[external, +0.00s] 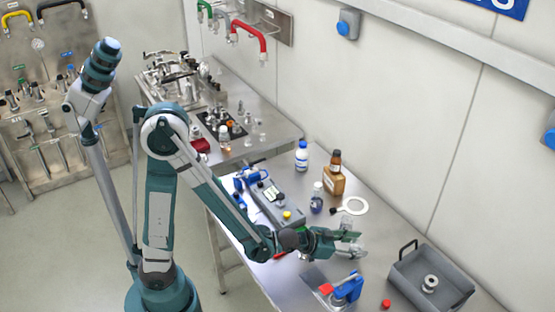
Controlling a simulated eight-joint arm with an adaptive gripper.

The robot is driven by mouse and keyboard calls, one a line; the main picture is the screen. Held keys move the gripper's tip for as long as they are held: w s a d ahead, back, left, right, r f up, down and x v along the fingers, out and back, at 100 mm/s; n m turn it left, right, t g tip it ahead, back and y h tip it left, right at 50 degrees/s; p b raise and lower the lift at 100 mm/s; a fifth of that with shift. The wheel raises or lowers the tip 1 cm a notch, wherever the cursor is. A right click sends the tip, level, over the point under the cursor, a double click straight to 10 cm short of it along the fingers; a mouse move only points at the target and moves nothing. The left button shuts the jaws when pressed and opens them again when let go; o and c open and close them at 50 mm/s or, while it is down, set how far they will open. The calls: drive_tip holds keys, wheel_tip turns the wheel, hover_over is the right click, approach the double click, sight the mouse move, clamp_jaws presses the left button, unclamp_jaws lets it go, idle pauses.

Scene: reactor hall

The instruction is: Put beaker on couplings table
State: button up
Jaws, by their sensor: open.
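My gripper (356,245) is open above the near steel table (340,275), right of the grey instrument and in front of the white ring. I cannot pick out a beaker with certainty. Pale, clear-looking shapes at my fingers are too small to tell from the fingers themselves. Small glass vessels (224,140) stand on the far steel table (270,132). That table also carries metal fittings (178,72) that look like couplings.
A grey instrument (268,198), a white bottle with a blue cap (302,156), a brown bottle (334,178), a small dark-blue bottle (316,200) and a white ring (354,206) are nearby. A blue tool (348,288) and a grey tray (445,290) stand in front. The wall closes the right side.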

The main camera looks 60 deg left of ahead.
drive_tip(key=shift+r, duration=0.1)
drive_tip(key=shift+v, duration=0.85)
drive_tip(key=p+v, duration=0.2)
drive_tip(key=v, duration=0.8)
drive_tip(key=shift+p, duration=0.35)
drive_tip(key=shift+s+r, duration=0.15)
drive_tip(key=shift+a, duration=0.15)
drive_tip(key=s+a+r+n+g+y, duration=0.1)
drive_tip(key=s+a+r+y, duration=0.1)
drive_tip(key=a, duration=0.5)
drive_tip(key=s+a+r+n+g+y, duration=0.1)
drive_tip(key=s+a+r+g, duration=0.15)
drive_tip(key=a, duration=0.35)
drive_tip(key=s+a+r+g, duration=0.1)
drive_tip(key=s+a, duration=0.3)
drive_tip(key=s, duration=0.3)
drive_tip(key=s+a+r+n+g+y, duration=0.1)
drive_tip(key=s+a, duration=0.4)
drive_tip(key=s, duration=0.1)
drive_tip(key=shift+s+r+n, duration=0.2)
drive_tip(key=shift+s+n, duration=0.1)
drive_tip(key=shift+s, duration=0.1)
